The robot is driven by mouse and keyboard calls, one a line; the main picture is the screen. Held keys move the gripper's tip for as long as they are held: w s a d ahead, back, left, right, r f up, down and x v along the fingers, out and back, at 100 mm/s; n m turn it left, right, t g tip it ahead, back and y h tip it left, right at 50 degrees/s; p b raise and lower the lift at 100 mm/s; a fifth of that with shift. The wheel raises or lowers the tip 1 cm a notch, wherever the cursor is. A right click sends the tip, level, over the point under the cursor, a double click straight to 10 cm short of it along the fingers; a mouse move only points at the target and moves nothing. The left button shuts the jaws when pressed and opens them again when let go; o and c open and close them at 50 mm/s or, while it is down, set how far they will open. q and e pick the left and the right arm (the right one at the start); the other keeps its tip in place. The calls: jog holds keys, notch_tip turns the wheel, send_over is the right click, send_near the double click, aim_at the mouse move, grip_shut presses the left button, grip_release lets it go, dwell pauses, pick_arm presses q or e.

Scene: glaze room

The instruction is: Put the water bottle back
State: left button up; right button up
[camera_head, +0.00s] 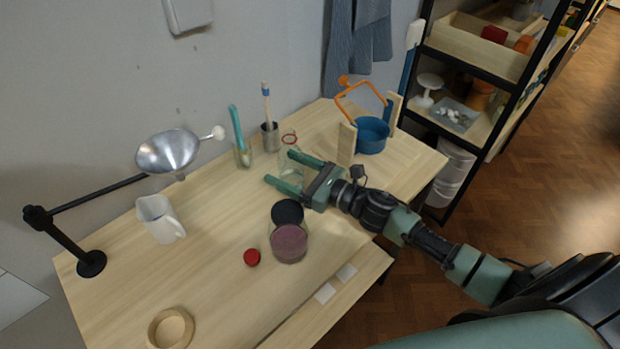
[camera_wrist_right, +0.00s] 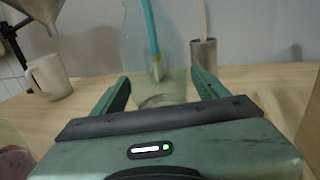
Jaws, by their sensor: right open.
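The water bottle, a clear see-through bottle (camera_head: 290,176) with a reddish ring at its top, stands upright on the wooden table towards the wall. My right gripper (camera_head: 281,168) is low over the table, with its open fingers on either side of the bottle. In the right wrist view the bottle (camera_wrist_right: 176,62) shows between the two fingertips (camera_wrist_right: 160,84). Gaps show at the sides, and I cannot tell whether either finger touches it. My left gripper is not in view.
A jar with purple contents (camera_head: 289,243), a red cap (camera_head: 252,257), a white mug (camera_head: 160,219) and a blue pot (camera_head: 372,137) are around. The front left is mostly clear.

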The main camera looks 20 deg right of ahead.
jog(key=b+v, duration=0.2)
jog(key=v, duration=0.7)
jog(key=shift+s, duration=0.15)
jog(key=shift+s+d+r, duration=0.1)
jog(key=shift+s+d, duration=0.25)
jog(key=shift+s, duration=0.05)
